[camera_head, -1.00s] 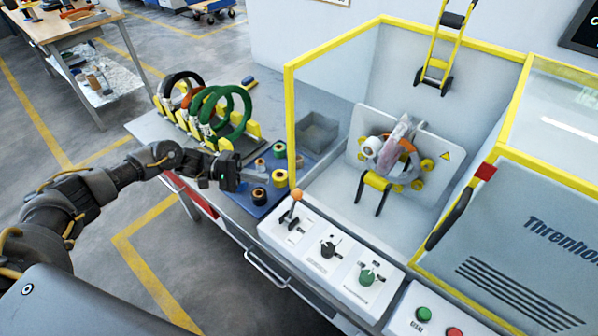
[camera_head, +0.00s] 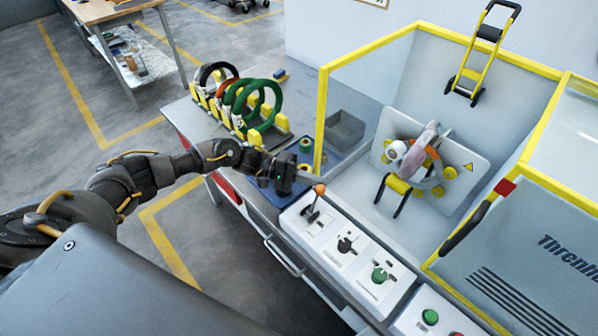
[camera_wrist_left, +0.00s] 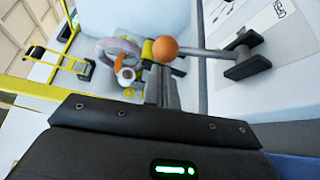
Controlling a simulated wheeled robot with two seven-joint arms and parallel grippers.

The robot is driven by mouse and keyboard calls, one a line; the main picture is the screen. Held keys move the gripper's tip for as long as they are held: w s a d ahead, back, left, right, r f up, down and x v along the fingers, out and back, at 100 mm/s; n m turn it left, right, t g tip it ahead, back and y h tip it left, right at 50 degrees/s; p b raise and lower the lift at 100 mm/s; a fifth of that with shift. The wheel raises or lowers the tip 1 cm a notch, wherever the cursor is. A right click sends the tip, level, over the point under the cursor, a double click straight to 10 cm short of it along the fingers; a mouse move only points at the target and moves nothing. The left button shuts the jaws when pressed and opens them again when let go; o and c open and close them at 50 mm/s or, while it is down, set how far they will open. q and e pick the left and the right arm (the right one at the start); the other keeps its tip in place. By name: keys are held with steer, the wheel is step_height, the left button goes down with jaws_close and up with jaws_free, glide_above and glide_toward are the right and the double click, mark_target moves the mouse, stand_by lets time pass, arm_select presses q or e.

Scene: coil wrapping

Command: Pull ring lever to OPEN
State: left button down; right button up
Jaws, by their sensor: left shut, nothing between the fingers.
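A lever with an orange ball knob (camera_head: 319,189) stands tilted on the white control panel (camera_head: 330,262), at its far left end. In the left wrist view the orange knob (camera_wrist_left: 165,48) sits on a grey rod that runs to a black base (camera_wrist_left: 248,64). My left gripper (camera_head: 292,175) is shut and empty, just left of the knob in the head view. In the wrist view its closed fingers (camera_wrist_left: 164,88) are just below the knob; I cannot tell whether they touch. The lever's label is not readable. My right gripper is not in view.
A black-handled control (camera_head: 346,244) and a green one (camera_head: 380,275) share the panel. Behind it is a yellow-framed enclosure with a coil (camera_head: 432,160) on a plate. Several rings (camera_head: 245,102) stand on a rack at the left. A grey bin (camera_head: 345,131) stands behind my gripper.

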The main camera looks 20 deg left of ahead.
arm_select(q)
steer(key=shift+d, duration=0.6)
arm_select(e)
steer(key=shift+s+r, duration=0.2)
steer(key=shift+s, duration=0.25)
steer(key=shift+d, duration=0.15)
